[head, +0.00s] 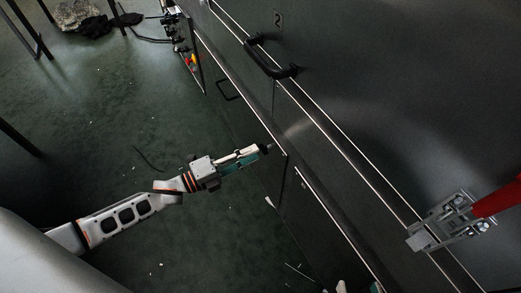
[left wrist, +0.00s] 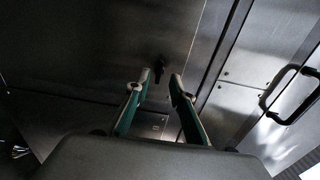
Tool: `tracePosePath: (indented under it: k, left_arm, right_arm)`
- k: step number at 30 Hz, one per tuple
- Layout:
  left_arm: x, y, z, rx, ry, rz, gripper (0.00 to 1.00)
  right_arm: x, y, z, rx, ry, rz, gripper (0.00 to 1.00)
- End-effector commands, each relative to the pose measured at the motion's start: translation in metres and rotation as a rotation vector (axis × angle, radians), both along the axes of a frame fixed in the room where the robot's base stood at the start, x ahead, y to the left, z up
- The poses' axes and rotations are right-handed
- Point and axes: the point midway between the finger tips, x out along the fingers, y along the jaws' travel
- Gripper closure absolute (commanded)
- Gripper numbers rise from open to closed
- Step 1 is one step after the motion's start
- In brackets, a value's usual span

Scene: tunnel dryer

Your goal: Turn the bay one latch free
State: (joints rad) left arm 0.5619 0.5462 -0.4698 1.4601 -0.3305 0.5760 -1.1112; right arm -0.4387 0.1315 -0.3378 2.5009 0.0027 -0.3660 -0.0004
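A small dark latch (left wrist: 159,68) stands out from a grey metal panel in the left wrist view. I see no bay-one label beside it. My left gripper (left wrist: 160,80) is open, with its two teal-and-white fingers apart and the latch showing in the gap at their tips. I cannot tell whether they touch it. In the head view my left gripper (head: 262,150) reaches the lower panel of the dryer, and the latch is mostly hidden at the fingertips.
A black handle (head: 268,58) sits on the dark upper panel near a "2" label (head: 278,19). A metal toggle clamp (head: 450,225) with a red lever is at the right. The green floor (head: 110,110) is mostly clear, with small debris and rubble at the back left.

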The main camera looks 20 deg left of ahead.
Motion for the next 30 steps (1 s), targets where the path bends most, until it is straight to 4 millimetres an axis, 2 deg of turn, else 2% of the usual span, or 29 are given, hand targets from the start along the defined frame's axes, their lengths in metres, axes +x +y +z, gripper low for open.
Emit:
tracePosePath:
  k: [7, 17, 18, 20, 21, 30]
  left_arm:
    - [0.022, -0.018, -0.003, 0.000, 0.004, 0.001, 0.77]
    - [0.026, -0.021, -0.002, -0.001, 0.004, 0.001, 0.77]
    - [0.026, -0.021, -0.002, -0.001, 0.004, 0.001, 0.80]
    - [0.026, -0.021, -0.002, -0.001, 0.004, 0.001, 0.95]
    - [0.026, -0.021, -0.002, -0.001, 0.004, 0.001, 1.00]
    - [0.026, -0.021, -0.001, -0.007, 0.009, 0.001, 1.00]
  right_arm:
    - [-0.001, 0.003, -0.001, 0.025, 0.006, -0.005, 0.60]
    - [0.000, 0.004, 0.000, 0.029, 0.004, -0.006, 0.60]
    - [0.000, 0.004, 0.000, 0.030, 0.003, -0.006, 0.60]
    - [0.000, 0.004, 0.000, 0.030, 0.003, -0.006, 0.60]
    - [0.000, 0.004, 0.000, 0.030, 0.003, -0.006, 0.60]
    - [0.000, 0.004, 0.001, 0.029, 0.001, -0.006, 0.60]
